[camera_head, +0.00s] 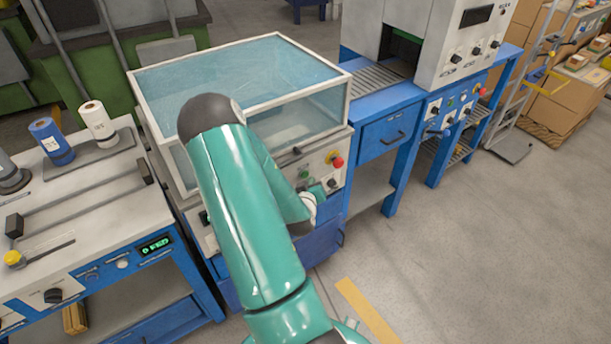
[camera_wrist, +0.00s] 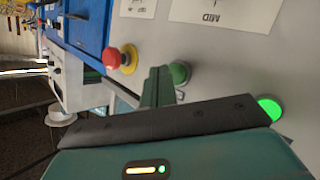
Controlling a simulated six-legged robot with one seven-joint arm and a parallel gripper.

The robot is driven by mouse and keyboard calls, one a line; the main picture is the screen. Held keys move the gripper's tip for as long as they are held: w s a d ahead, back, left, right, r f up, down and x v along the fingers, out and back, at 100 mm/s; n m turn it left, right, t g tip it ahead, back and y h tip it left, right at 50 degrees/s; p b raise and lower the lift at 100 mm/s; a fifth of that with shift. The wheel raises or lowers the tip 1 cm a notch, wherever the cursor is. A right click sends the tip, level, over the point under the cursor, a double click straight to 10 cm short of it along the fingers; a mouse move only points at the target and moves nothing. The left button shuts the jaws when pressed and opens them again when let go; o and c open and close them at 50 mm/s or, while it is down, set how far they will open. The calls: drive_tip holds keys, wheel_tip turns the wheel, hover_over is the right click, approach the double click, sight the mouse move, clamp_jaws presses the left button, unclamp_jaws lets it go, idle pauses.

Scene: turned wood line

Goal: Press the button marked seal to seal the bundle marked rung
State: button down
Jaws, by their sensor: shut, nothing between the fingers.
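My gripper (camera_wrist: 160,74) is shut and empty. In the wrist view its green fingers reach to the grey control panel (camera_wrist: 215,65), right beside a dark green button (camera_wrist: 180,73). I cannot tell whether they touch it. A second, brightly lit green button (camera_wrist: 270,108) is partly hidden behind my dark gripper body. No label reading seal is legible. In the head view the panel is on the front of a machine with a clear, closed hood (camera_head: 240,80). My arm covers much of that front. I cannot make out a bundle marked rung.
A red mushroom button (camera_wrist: 122,58) on a yellow base sits beside my fingers; it also shows in the head view (camera_head: 337,162). A bench (camera_head: 90,195) with spools stands left. A blue conveyor table (camera_head: 385,100) stands right. Floor is clear at lower right.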

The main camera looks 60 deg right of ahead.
drive_tip(key=s, duration=0.1)
drive_tip(key=s+a, duration=0.1)
drive_tip(key=s, duration=0.1)
drive_tip(key=s+a, duration=0.1)
drive_tip(key=shift+s+a, duration=0.15)
drive_tip(key=shift+s, duration=0.1)
idle(1.0)
